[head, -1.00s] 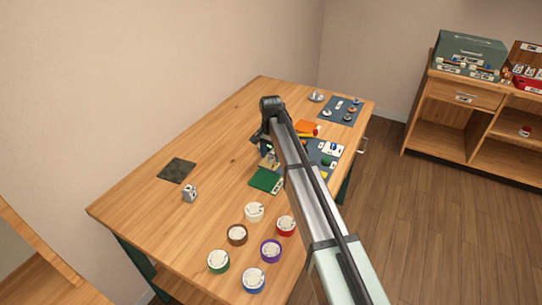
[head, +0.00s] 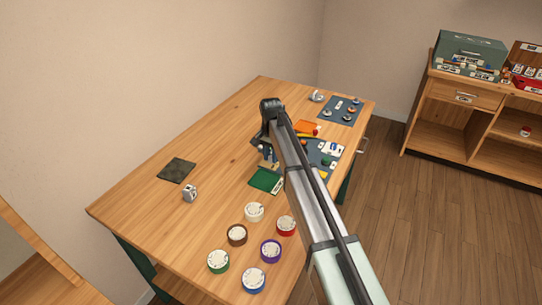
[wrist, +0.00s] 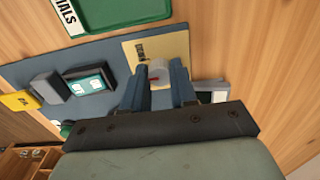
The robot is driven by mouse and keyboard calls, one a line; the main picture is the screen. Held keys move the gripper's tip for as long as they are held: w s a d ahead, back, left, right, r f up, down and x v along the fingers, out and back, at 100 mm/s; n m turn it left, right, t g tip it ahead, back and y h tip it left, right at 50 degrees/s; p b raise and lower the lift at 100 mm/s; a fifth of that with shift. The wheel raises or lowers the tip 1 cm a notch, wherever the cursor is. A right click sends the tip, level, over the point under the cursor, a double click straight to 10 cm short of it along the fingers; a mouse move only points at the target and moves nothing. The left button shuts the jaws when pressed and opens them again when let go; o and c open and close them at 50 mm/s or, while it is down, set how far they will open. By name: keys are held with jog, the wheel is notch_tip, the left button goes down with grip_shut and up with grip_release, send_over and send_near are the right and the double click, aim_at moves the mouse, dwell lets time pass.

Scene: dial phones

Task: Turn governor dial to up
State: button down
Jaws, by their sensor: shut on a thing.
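In the wrist view a pale round dial (wrist: 157,70) with a red mark sits on a cream plate (wrist: 174,46). The plate's lettering is only partly legible. My gripper (wrist: 157,78) is shut on this dial, with one blue-grey finger on each side. The fingers cover part of the dial and plate. The red mark points down toward the gripper body in this view. In the head view my gripper (head: 268,157) is low over the blue board, and my arm hides most of the dial and plate.
A green tray (wrist: 125,14) lies beside the blue board (wrist: 40,68). The board also bears a grey box (wrist: 46,87), a dark unit with a teal face (wrist: 90,83) and a yellow tag (wrist: 20,100). Several coloured round dials stand at the front. The table's left side is mostly free.

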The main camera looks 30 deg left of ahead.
dwell(0.3)
jog(key=n, duration=0.4)
jog(key=shift+n, duration=2.3)
jog(key=c, duration=0.9)
grip_release()
jog(key=shift+r, duration=0.1)
notch_tip(320, 180, up, 14)
jog(key=shift+f, duration=0.2)
jog(key=shift+w, duration=0.1)
